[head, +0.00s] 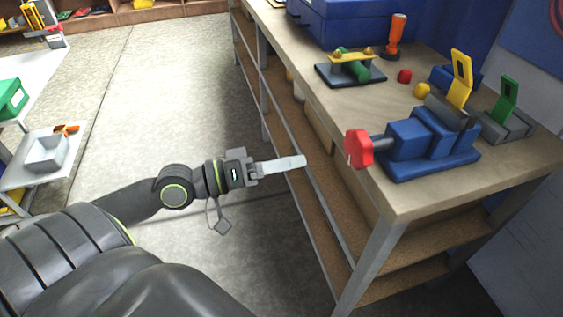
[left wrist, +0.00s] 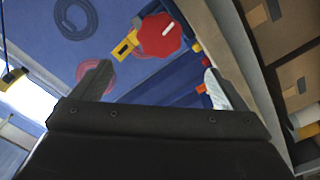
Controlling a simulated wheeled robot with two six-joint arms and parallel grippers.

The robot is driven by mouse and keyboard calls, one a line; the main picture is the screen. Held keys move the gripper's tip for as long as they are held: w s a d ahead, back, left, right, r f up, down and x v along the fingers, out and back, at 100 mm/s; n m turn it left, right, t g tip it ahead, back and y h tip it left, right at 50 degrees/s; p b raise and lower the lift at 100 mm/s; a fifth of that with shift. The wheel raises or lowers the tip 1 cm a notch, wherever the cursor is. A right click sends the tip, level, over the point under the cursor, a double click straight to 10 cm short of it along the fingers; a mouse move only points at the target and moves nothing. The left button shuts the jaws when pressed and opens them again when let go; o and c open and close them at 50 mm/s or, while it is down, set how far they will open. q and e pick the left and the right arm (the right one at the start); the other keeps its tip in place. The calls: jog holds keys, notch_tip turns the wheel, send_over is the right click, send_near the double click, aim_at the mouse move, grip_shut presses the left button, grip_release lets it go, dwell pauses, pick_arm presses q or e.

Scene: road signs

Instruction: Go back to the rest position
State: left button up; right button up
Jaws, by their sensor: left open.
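My left gripper (head: 303,162) is in the middle of the head view, out over the floor to the left of the workbench (head: 405,190). It is open and empty, and apart from the bench edge. In the left wrist view its two fingers (left wrist: 160,90) stand well apart with nothing held between them. A blue vise (head: 425,145) with a red knob (head: 359,148) stands at the bench's near edge, to the right of the gripper. The red knob also shows in the left wrist view (left wrist: 160,36). My right gripper is not in view.
On the bench are a yellow part (head: 461,78) upright at the blue vise, a green part (head: 509,97) at a grey vise, an orange-handled tool (head: 395,36) and a blue toolbox (head: 355,22). A white table with a grey bin (head: 46,153) stands left. The floor between is clear.

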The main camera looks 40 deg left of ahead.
pick_arm(q)
jog(key=w+a+f+n+y, duration=0.1)
jog(key=w+a+f+y, duration=0.15)
jog(key=a+f, duration=0.3)
jog(key=w+a+f+n+y+p, duration=0.1)
jog(key=a+f+y, duration=0.25)
jog(key=f, duration=0.25)
jog(key=w+a+f+n+y, duration=0.1)
jog(key=w+a+f+y, duration=0.1)
jog(key=a+f, duration=0.3)
jog(key=s+a+f+g+y+p, duration=0.1)
jog(key=s+a+f+g+y, duration=0.15)
jog(key=f, duration=0.75)
jog(key=s+a+f+g+y, duration=0.15)
jog(key=s+a+f, duration=0.25)
jog(key=f, duration=0.6)
jog(key=s+d+f+m+g+y+p, duration=0.1)
jog(key=s+d+f+g, duration=0.25)
jog(key=s+f, duration=0.9)
jog(key=s+d+f+m+g, duration=0.1)
jog(key=s+d+f+g, duration=0.1)
jog(key=s+d+f, duration=0.4)
jog(key=s+d+f+m+g+h, duration=0.1)
jog(key=s+d+f, duration=0.4)
jog(key=s, duration=0.7)
jog(key=shift+d+f+m+g+p, duration=0.45)
jog(key=shift+f+m+g, duration=0.2)
jog(key=shift+g, duration=0.6)
